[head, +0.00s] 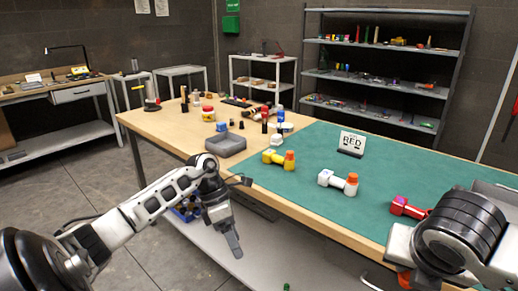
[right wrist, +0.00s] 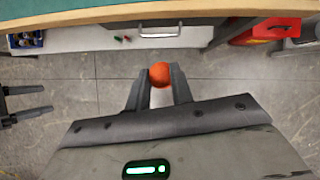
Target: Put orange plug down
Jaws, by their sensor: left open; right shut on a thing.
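In the right wrist view, my right gripper (right wrist: 160,88) is shut on an orange plug (right wrist: 160,73), whose rounded top shows between the fingers. Plug and gripper appear over the floor, in front of the table edge. In the head view my right arm fills the lower right and the right fingertips cannot be made out. On the green mat (head: 330,215) lie a yellow part (head: 273,157) with an orange end, a white part (head: 327,178) with an orange end, and a red part (head: 400,206) partly behind my right arm. My left gripper (head: 232,244) is open, empty and points down before the table's front edge.
A grey tray (head: 224,146) and several small bottles and jars sit on the wooden part of the table (head: 165,128). Bare mat lies between the parts. A red box (right wrist: 265,30) is below the table.

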